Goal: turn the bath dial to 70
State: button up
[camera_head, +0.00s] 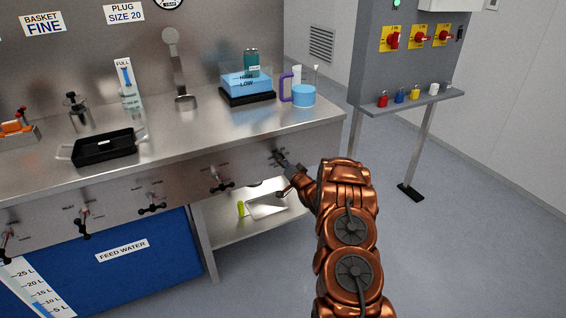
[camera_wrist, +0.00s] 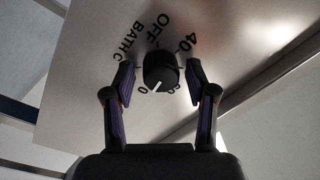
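The bath dial (camera_wrist: 160,72) is a round black knob on a metal panel in the wrist view, with printing around it that reads "BATH C", "OFF" and "40". More figures at its lower edge are partly hidden. A white pointer line on the knob points to the lower left, near a partly covered figure ending in 0. My gripper (camera_wrist: 159,82) is open, with one finger on each side of the knob and a visible gap to each. In the head view, my gripper (camera_head: 283,161) is at the right end of the bench's front panel and largely hides the dial.
Several black valve handles (camera_head: 220,180) stick out of the bench front to the left. Above is the steel bench top (camera_head: 215,125) with a blue bath (camera_head: 246,84) and a purple-handled jug (camera_head: 303,95). A lower shelf (camera_head: 235,228) is beneath. Open floor lies to the right.

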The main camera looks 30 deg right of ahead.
dwell(0.3)
jog(key=s, duration=1.2)
jog(key=shift+a+f, duration=0.2)
jog(key=shift+a, duration=0.1)
dwell(0.4)
jog(key=s+a+r+n+g+h+p, duration=0.1)
jog(key=s+a+r+n+g+p, duration=0.4)
jog(key=a+r+g, duration=0.6)
jog(key=s+a+r+n+g+p, duration=0.1)
jog(key=s+a+r+g, duration=0.2)
jog(key=s, duration=1.1)
jog(key=s+a+r+n+g+y+p, duration=0.1)
jog(key=s+a+r+n+g+p, duration=0.1)
jog(key=s+a+r, duration=0.6)
jog(key=s+a+r+n+g+y+p, duration=0.1)
jog(key=s+a+r+g, duration=0.3)
jog(key=s+a, duration=0.6)
jog(key=s+r+n+p, duration=0.1)
jog(key=s+r, duration=0.1)
jog(key=s, duration=0.9)
jog(key=shift+a, duration=0.35)
jog(key=shift+s, duration=0.1)
